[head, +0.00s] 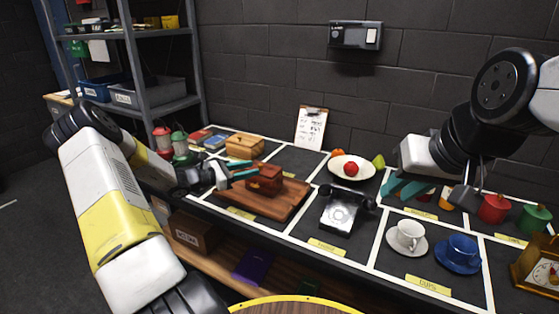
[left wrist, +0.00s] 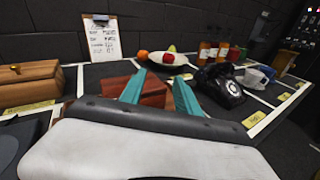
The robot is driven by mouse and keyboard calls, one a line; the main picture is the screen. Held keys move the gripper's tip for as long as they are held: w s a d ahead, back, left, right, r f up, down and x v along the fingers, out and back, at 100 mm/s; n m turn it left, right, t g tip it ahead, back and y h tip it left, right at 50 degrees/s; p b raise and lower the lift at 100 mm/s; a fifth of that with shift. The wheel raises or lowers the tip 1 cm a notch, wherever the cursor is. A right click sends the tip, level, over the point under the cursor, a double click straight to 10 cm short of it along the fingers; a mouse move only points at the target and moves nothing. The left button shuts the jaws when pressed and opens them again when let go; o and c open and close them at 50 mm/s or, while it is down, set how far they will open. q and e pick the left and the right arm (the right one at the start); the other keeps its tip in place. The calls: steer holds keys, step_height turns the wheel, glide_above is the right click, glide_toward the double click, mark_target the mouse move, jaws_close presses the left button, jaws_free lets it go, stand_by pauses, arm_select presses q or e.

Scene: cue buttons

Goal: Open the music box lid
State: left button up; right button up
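A small reddish-brown wooden box (head: 265,180), apparently the music box, sits on a brown wooden board (head: 282,205) on the table. Its lid looks closed. My left gripper (head: 243,177) is open, with its teal fingers pointing at the box's left side. In the left wrist view the same box (left wrist: 150,92) shows between and beyond the open fingers (left wrist: 158,93). Whether the fingers touch it is unclear. My right gripper (head: 404,188) hangs above the table at the right, its teal fingers apart and empty.
A lighter wooden box (head: 244,147) stands behind the board. A black telephone (head: 345,209) is to its right, with a fruit bowl (head: 351,167) behind. A white cup (head: 408,234) and a blue cup (head: 461,251) stand front right. Lanterns (head: 180,143) are at the left.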

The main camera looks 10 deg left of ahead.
mark_target(260, 165)
arm_select(q)
steer(key=w+f+n, duration=0.1)
steer(key=w, duration=0.1)
steer(key=w+d+n+t, duration=0.1)
steer(key=w, duration=0.2)
steer(key=w+d+f+n+t, duration=0.1)
steer(key=w, duration=0.2)
steer(key=shift+d+f+y, duration=0.25)
steer(key=shift+f+y, duration=0.05)
steer(key=shift+y, duration=0.1)
jaws_close()
stand_by(1.1)
